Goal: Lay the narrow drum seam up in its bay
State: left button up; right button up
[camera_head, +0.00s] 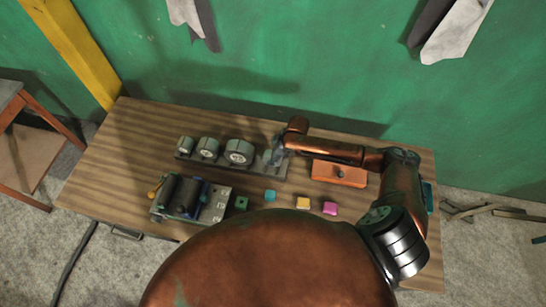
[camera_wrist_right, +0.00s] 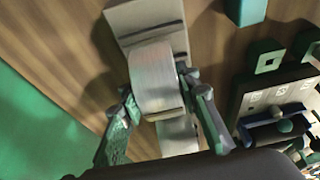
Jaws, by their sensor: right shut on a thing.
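My right gripper (camera_head: 273,154) is at the right end of the dark rack (camera_head: 250,171) on the table. In the right wrist view, my right gripper (camera_wrist_right: 165,98) is shut on a pale grey drum (camera_wrist_right: 154,72), one finger on each side. The held drum is over a pale grey strip (camera_wrist_right: 142,18), and I cannot tell whether it touches it. Three other grey drums, a small one (camera_head: 185,145), a middle one (camera_head: 208,148) and a larger one (camera_head: 239,152), sit along the rack to the left. My left gripper is not in view.
A machine with dark rollers (camera_head: 185,195) stands at the table's front left. A green block (camera_head: 241,203), a teal block (camera_head: 270,196), a yellow block (camera_head: 303,202) and a magenta block (camera_head: 330,208) lie along the front. An orange box (camera_head: 340,175) is right of the rack.

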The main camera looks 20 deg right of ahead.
jog(key=shift+f, duration=0.2)
jog(key=shift+f+b, duration=0.3)
jog(key=shift+f, duration=0.35)
dwell(0.3)
jog(key=o, duration=1.4)
jog(key=shift+c, duration=0.2)
jog(key=shift+d+r, duration=0.1)
jog(key=v, duration=1.1)
jog(key=shift+r, duration=0.4)
jog(key=shift+s+d, duration=0.1)
